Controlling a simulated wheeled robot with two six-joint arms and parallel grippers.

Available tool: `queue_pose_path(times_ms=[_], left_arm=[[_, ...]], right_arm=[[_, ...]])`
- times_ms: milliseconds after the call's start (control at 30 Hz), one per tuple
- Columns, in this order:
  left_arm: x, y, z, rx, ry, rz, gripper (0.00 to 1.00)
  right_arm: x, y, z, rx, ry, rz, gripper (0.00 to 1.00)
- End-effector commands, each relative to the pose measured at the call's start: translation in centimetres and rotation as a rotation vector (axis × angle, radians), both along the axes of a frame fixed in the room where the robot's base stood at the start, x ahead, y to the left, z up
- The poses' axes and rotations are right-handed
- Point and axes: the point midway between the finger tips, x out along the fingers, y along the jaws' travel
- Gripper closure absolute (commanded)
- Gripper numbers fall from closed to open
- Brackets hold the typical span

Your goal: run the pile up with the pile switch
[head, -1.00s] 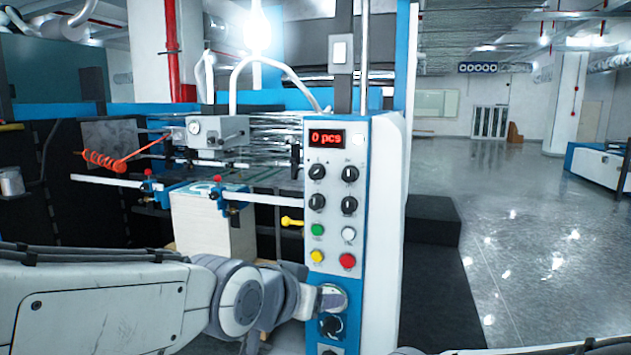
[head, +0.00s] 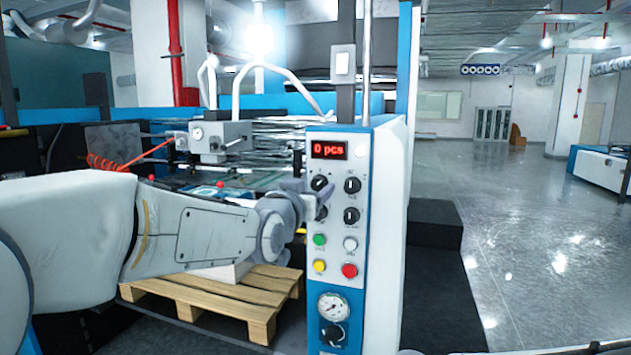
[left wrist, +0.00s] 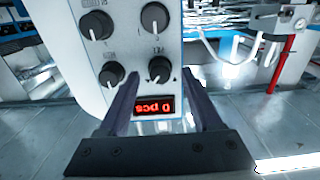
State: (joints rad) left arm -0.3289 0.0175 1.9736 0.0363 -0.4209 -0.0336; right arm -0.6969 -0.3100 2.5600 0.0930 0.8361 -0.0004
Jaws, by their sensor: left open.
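The control panel (head: 335,228) carries several black rotary switches, coloured buttons and a red display (head: 329,150) reading "0 pcs". Its small labels are unreadable, so I cannot tell which switch is the pile switch. My left gripper (head: 318,198) is open in front of the upper-left switch (head: 319,183). In the left wrist view the picture is upside down; that switch (left wrist: 160,69) shows between the fingers (left wrist: 160,82), and contact cannot be told. The pale pile (head: 228,272) stands on a wooden pallet (head: 255,300), mostly hidden by my left arm. My right gripper is out of view.
A round gauge (head: 333,307) and another black knob (head: 333,334) sit low on the panel. A grey pneumatic box (head: 218,138) and an orange coiled hose (head: 105,163) are behind my arm.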

Motion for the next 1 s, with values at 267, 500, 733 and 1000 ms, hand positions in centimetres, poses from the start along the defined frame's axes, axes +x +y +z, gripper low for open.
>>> queue_pose_path(times_ms=[267, 500, 733, 1000], left_arm=[[1.1, -0.4, 0.0, 0.0, 0.0, 0.0, 0.34], [1.1, -0.4, -0.1, 0.0, 0.0, 0.0, 0.61], [1.1, -0.4, -0.1, -0.001, 0.0, 0.0, 1.0], [1.1, -0.4, -0.2, -0.053, 0.015, 0.0, 1.0]], right_arm=[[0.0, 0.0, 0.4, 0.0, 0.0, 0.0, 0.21], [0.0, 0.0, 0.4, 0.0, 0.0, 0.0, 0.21], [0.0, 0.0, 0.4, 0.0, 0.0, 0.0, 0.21], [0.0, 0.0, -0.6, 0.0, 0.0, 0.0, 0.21]])
